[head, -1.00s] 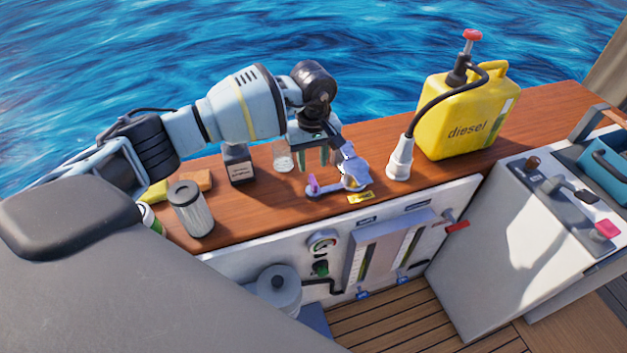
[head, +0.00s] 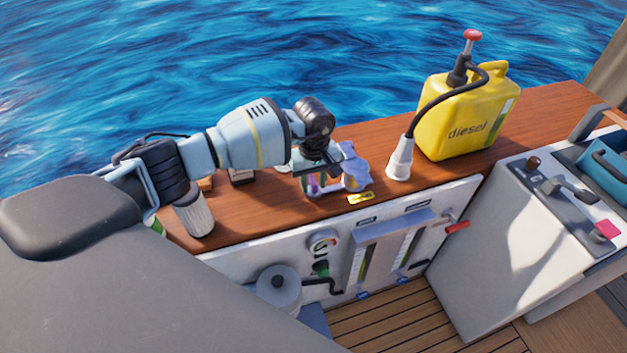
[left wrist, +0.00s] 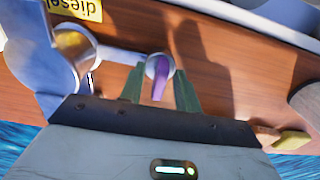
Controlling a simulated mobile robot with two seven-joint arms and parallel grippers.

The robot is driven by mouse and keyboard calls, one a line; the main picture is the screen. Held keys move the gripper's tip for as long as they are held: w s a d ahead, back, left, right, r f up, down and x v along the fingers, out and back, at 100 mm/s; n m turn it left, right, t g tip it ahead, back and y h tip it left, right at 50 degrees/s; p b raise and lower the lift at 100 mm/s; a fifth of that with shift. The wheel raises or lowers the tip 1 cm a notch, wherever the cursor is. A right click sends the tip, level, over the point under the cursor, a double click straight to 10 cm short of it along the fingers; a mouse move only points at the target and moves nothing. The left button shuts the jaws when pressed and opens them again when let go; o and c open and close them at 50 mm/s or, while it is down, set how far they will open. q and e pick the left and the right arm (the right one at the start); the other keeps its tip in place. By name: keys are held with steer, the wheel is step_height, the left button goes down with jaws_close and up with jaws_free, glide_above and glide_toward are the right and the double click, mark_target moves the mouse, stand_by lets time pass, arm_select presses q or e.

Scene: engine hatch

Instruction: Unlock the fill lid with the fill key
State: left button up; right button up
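The purple fill key (left wrist: 160,78) stands in a small pale ring at the end of a grey bar. It shows only partly in the head view (head: 313,185), behind my fingers. The bar runs to the grey-blue fill fitting with its raised lid (head: 357,170) on the wooden counter; in the left wrist view the fitting has a brass-coloured middle (left wrist: 74,43). My left gripper (left wrist: 159,88) is open, pointing down, with its green fingers on either side of the key. Gaps show between key and fingers. My right gripper is in neither view.
A yellow diesel label (head: 361,198) lies in front of the fitting. A white nozzle (head: 399,158) on a black hose stands to its right, by the yellow diesel can (head: 465,118). A filter cartridge (head: 194,212) stands at the left. The front counter edge is close.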

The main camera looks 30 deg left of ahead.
arm_select(q)
jaws_close()
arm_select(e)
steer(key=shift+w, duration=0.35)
